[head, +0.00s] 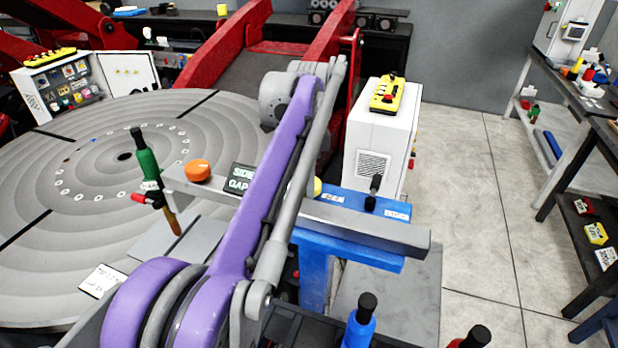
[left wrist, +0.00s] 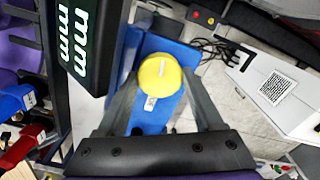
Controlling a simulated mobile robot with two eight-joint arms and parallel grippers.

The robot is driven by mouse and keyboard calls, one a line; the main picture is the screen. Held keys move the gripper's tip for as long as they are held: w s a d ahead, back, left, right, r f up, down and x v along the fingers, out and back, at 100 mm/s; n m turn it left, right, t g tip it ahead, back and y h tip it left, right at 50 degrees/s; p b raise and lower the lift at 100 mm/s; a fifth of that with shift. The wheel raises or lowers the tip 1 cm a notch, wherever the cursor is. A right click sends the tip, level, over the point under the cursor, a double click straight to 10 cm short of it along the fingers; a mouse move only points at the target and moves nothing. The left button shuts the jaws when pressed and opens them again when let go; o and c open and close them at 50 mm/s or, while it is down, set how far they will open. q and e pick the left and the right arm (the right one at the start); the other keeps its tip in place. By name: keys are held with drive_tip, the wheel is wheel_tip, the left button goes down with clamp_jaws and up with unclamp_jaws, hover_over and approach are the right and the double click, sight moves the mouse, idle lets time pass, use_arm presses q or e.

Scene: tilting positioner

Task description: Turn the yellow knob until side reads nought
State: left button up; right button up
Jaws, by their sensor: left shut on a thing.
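The yellow knob (left wrist: 160,72) shows in the left wrist view as a round cap with a pale mark line, over a blue plate (left wrist: 151,119). My left gripper (left wrist: 162,82) is shut on it, one finger on each side. In the head view only a sliver of the yellow knob (head: 318,187) shows past my purple arm, and that arm hides the gripper. A dark display (head: 240,178) lettered "SIDE" and "GAP" is partly covered by the arm. In the left wrist view the display (left wrist: 75,40) shows green "mm" twice; its digits are out of frame. My right gripper is out of view.
An orange knob (head: 197,170) and a green-handled tool (head: 147,163) are left of the display. A large round grey table (head: 90,220) lies behind. A white cabinet (head: 380,135) with a yellow pendant (head: 388,94) stands beyond the blue stand (head: 375,247). Floor (head: 470,200) is clear at right.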

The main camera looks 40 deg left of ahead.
use_arm(q)
drive_tip(key=shift+r, duration=0.1)
drive_tip(key=o, duration=1.4)
drive_tip(key=shift+c, duration=0.2)
wheel_tip(320, 180, up, 11)
